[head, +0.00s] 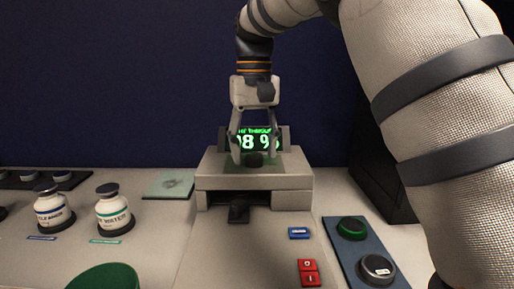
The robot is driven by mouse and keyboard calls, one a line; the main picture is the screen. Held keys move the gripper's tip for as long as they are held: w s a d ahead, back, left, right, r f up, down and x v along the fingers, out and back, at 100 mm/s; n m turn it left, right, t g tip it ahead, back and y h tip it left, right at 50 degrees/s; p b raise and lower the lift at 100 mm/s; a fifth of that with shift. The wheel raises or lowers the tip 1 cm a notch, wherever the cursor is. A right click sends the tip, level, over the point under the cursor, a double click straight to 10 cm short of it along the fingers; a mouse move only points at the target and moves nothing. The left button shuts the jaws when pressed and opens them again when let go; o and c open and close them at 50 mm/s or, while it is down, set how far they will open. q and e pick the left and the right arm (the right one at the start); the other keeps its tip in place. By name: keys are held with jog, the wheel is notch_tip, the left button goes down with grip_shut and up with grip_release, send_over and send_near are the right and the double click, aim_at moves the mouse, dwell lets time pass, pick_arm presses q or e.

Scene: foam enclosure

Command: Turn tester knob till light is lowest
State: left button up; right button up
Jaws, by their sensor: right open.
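The tester (254,183) is a grey box at the centre of the bench. A dark round knob (255,159) sits on a green patch on its top. Behind the knob, a display (268,143) glows green and ends in "8 %"; its left part is hidden by a finger, so I cannot read the full number. My right gripper (254,157) points down from above, open, with one finger on each side of the knob. I cannot tell whether the fingers touch it. My left gripper is not in view.
Two labelled bottles (113,208) stand at the left. A pale green square (169,185) lies between them and the tester. A blue panel with green and grey buttons (352,228) is at the right. A red switch (308,272) and a dark box (385,190) are nearby.

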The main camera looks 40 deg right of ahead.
jog(key=shift+f, duration=0.35)
jog(key=shift+c, duration=0.5)
jog(key=c, duration=1.1)
jog(key=shift+m, duration=0.3)
jog(key=m, duration=0.3)
jog(key=shift+m, duration=2)
